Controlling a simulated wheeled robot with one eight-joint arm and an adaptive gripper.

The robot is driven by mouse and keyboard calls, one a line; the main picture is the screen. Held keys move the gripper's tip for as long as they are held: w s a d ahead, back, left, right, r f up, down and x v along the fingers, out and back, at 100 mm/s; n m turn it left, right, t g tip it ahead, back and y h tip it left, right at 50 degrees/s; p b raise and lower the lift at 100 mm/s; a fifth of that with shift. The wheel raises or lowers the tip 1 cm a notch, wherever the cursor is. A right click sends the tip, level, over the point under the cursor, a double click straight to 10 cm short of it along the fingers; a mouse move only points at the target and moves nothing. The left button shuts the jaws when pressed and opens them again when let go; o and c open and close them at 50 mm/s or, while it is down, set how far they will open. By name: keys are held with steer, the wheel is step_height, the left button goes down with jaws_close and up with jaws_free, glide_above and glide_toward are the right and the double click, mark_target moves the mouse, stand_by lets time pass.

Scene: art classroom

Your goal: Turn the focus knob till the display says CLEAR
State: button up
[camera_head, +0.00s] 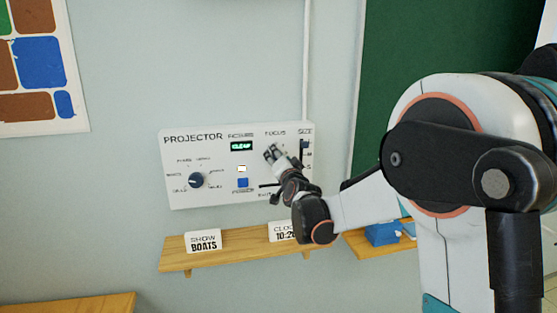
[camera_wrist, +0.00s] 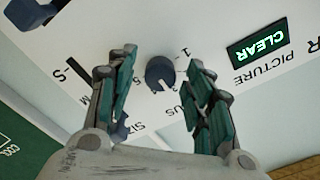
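The white projector panel (camera_head: 180,150) is on the wall. Its small display (camera_head: 241,146) is lit green; in the wrist view the display (camera_wrist: 258,48) reads CLEAR. The focus knob (camera_wrist: 159,73) is round and dark with a white pointer mark. My gripper (camera_head: 274,153) is at the panel below the FOCUS label and hides the knob in the head view. In the wrist view my gripper (camera_wrist: 160,64) is open, one finger on each side of the knob, with gaps visible between fingers and knob.
A dial (camera_head: 196,181) and a blue button (camera_head: 243,183) are on the panel left of my gripper, and the SIZE slider (camera_head: 303,146) is close on its right.

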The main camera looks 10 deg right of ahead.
steer(key=s, duration=1.2)
steer(key=s+f+n+g+b, duration=0.2)
steer(key=s+f, duration=0.4)
steer(key=s, duration=0.5)
steer(key=s+f+n+g+b, duration=0.3)
steer(key=s+f, duration=0.4)
steer(key=s, duration=0.5)
steer(key=s+f+n+g+b, duration=0.3)
steer(key=s+f+g, duration=0.3)
steer(key=s, duration=0.5)
steer(key=shift+s+f+n, duration=0.4)
steer(key=shift+f+n, duration=0.1)
steer(key=shift+f, duration=0.05)
